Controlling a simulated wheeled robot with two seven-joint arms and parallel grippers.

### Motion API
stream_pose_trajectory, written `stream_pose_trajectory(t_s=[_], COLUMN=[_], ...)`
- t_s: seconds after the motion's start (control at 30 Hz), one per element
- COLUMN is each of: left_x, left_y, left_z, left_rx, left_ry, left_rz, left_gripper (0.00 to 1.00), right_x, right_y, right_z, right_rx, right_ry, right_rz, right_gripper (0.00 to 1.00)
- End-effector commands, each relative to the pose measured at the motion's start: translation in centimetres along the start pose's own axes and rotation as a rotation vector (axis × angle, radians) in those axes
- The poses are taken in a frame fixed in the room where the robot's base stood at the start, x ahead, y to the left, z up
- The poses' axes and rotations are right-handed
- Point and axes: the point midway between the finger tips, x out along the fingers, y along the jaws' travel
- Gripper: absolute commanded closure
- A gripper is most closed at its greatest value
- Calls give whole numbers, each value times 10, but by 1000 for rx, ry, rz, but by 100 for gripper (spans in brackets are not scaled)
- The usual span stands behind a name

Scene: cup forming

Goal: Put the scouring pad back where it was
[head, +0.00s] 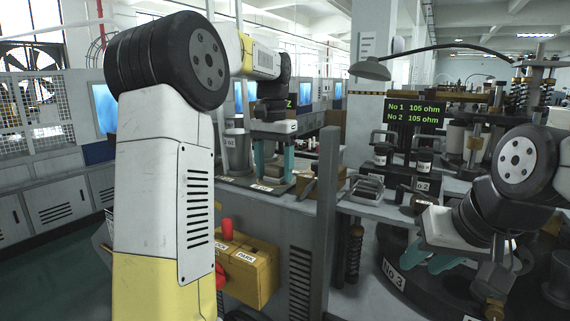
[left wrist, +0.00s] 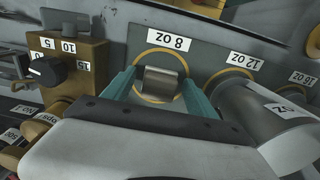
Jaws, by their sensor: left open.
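No item can be named for sure as the scouring pad. A small grey piece with a shiny face (left wrist: 162,84) sits inside the yellow ring marked 8 OZ (left wrist: 182,56) in the left wrist view. My left gripper (head: 273,178) is open over the plate, its teal fingers on either side of that piece, with gaps visible; it also shows in the left wrist view (left wrist: 160,95). A grey metal tray (head: 367,188) lies on the bench; its contents are too small to tell. My right gripper (head: 418,268) has its teal fingers apart, low at the right, with nothing seen between them.
A large grey cylinder (left wrist: 262,112) stands close to my left gripper's right finger, by the 12 OZ ring. A brass box with a black knob (left wrist: 62,68) is at left. A grey post (head: 327,220) stands beside my left arm. A round base marked No.3 (head: 392,273) is below my right gripper.

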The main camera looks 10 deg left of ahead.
Motion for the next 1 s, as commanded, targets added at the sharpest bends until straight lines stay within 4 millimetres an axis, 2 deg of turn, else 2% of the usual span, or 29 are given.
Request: stream_pose_trajectory(t_s=[0.17,0.43,0.6,0.8,1.0], left_x=[-18,-78,-105,-119,-122], left_y=[0,0,0,0,0], left_z=[-1,-1,-1,-1,2], left_rx=[0,1,1,1,-1], left_ry=[4,5,3,1,7], left_rz=[-1,-1,-1,0,0], left_gripper=[34,34,34,34,34], right_x=[0,0,0,0,0], right_y=[0,0,0,0,0], right_z=[0,0,0,0,0], right_rx=[0,0,0,0,0], right_ry=[0,0,0,0,0], right_rz=[0,0,0,0,0], right_gripper=[64,64,64,64,64])
